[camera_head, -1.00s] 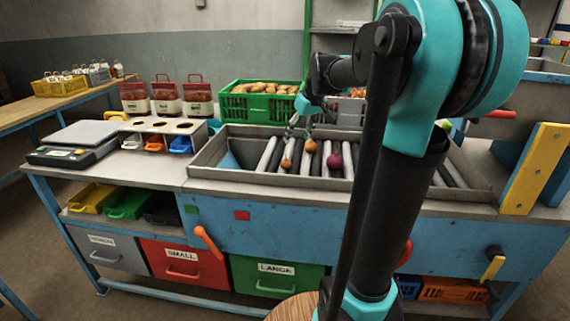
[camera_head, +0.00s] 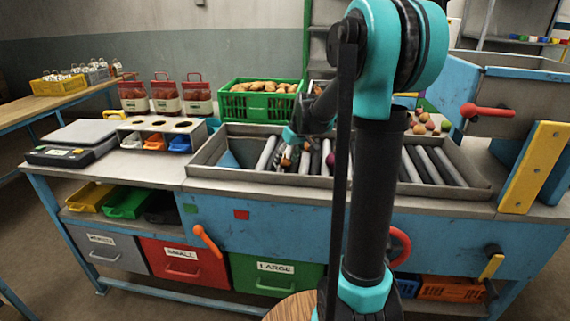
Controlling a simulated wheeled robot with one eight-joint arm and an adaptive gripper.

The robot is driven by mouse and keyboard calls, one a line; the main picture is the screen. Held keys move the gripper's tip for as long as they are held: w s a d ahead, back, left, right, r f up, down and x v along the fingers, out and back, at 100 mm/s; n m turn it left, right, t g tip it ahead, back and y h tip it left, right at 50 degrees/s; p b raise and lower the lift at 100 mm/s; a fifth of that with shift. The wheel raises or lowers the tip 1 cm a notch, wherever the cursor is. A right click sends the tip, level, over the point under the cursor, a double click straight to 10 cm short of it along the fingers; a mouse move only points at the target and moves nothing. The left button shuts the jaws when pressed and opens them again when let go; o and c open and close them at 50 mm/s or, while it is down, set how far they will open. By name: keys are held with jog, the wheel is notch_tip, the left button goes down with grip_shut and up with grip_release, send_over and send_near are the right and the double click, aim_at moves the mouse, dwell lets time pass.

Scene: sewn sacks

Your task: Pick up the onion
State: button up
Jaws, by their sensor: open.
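Round vegetables lie on the roller bed (camera_head: 262,153) of the sorting table. An orange-brown onion-like one (camera_head: 286,161) is low at the left, and another brownish one (camera_head: 307,146) shows just behind and to the right. A dark purple-red one (camera_head: 331,160) lies farther right, close to my arm link in the picture. Which of these is the onion meant, I cannot tell for sure. My gripper (camera_head: 293,151) points down over the rollers at the orange-brown ones. It is open; its fingers are small and dark here, and I cannot tell whether they touch anything.
Metal walls (camera_head: 245,177) rim the roller bed. A green crate of potatoes (camera_head: 258,106) stands behind it. A scale (camera_head: 80,142) and a holed stand (camera_head: 162,126) are at left. More round produce (camera_head: 424,122) lies at the feed end, right of my arm.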

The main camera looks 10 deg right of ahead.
jog(key=shift+f, duration=0.2)
jog(key=c, duration=1.1)
jog(key=shift+r, duration=0.1)
